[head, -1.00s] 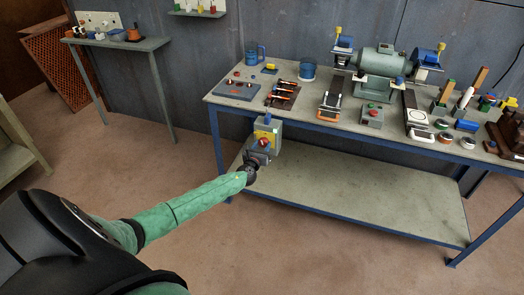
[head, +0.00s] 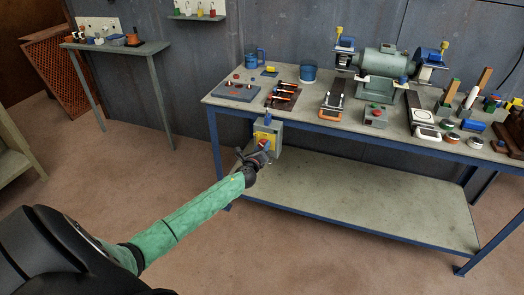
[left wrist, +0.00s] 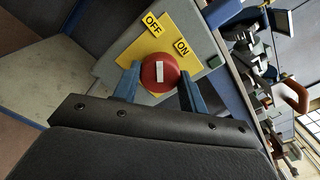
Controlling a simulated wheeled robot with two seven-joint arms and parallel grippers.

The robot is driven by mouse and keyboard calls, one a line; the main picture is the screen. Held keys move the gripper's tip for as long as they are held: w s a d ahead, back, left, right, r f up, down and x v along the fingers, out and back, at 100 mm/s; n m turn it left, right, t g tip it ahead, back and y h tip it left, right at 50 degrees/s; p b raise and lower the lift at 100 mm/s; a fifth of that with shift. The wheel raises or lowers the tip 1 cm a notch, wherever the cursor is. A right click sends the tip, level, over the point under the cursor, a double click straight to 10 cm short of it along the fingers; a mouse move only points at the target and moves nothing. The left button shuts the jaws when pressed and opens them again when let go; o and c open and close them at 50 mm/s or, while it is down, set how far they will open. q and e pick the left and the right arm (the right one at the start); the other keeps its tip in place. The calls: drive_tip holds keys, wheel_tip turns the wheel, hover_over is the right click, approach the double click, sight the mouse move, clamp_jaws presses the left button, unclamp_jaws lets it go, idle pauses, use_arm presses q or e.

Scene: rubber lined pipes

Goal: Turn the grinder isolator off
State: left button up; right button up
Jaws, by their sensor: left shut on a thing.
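The grinder isolator (head: 275,129) is a grey box with a yellow plate, hung at the left front edge of the workbench. In the left wrist view its yellow plate (left wrist: 190,22) carries an OFF label (left wrist: 153,24) and an ON label (left wrist: 182,47). Its round red knob (left wrist: 160,74) has a white bar, whose upper end points closer to OFF than to ON. My left gripper (head: 262,149) is shut on the knob, one blue finger on each side; it also shows in the left wrist view (left wrist: 158,88). My right gripper is not in view.
The workbench (head: 310,115) has blue legs and a mostly bare lower shelf (head: 350,195). On top stand a green bench grinder (head: 380,65), a grey box with a red button (head: 376,115) and several tools. A small side table (head: 120,47) stands at the back left. The floor between is clear.

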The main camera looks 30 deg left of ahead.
use_arm(q)
drive_tip(key=shift+f, duration=0.1)
drive_tip(key=shift+n+b, duration=1.3)
drive_tip(key=shift+n, duration=1.6)
drive_tip(key=shift+n+b, duration=0.4)
drive_tip(key=shift+n, duration=0.3)
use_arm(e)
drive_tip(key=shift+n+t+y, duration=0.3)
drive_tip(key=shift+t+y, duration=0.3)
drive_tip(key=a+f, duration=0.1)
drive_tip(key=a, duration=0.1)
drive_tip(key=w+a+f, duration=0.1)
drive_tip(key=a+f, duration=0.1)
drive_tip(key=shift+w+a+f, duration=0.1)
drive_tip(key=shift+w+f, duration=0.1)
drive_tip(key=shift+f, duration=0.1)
use_arm(q)
drive_tip(key=shift+n, duration=0.3)
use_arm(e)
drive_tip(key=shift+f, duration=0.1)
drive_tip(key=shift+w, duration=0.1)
use_arm(q)
drive_tip(key=o, duration=1)
